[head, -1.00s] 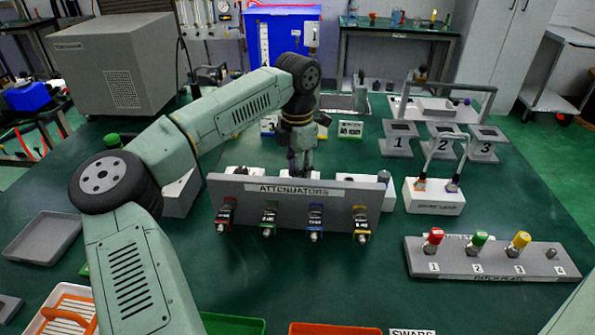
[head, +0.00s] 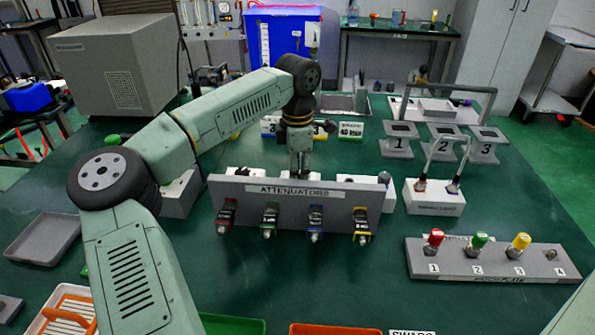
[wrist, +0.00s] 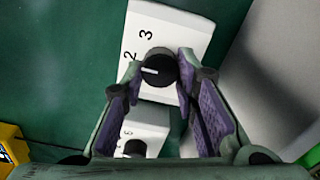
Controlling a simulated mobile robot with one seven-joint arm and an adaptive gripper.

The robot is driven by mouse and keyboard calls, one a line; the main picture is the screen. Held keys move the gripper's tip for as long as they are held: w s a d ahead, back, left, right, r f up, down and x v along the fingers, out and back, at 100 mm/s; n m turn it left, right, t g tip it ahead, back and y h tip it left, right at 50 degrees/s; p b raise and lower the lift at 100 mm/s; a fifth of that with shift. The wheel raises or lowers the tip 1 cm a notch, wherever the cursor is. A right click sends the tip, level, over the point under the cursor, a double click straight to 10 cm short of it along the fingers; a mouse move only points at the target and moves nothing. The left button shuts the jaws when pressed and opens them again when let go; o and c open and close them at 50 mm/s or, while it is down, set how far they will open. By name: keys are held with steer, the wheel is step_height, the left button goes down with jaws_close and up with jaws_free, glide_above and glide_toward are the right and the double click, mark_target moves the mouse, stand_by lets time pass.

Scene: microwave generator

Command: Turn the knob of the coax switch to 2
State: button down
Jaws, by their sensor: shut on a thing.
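The coax switch is a white box (wrist: 188,30) with the numerals 2 and 3 on its top, in the upper middle of the wrist view. Its round black knob (wrist: 158,66) has a white pointer line directed left, close to the 2 and slightly below it. My gripper (wrist: 160,65) is shut on the knob, with a purple-padded finger on each side. The left finger may hide another numeral. In the head view my gripper (head: 300,168) points down behind the attenuator panel, which hides most of the switch.
A second white box (wrist: 150,118) with a dark knob stands close below the switch in the wrist view. The grey ATTENUATORS panel (head: 335,204) stands in front of my gripper. A white box with two cables (head: 434,197) and numbered stands (head: 398,143) are to the right.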

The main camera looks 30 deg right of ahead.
steer(key=c, duration=1.3)
jaws_free()
step_height(320, 180, up, 12)
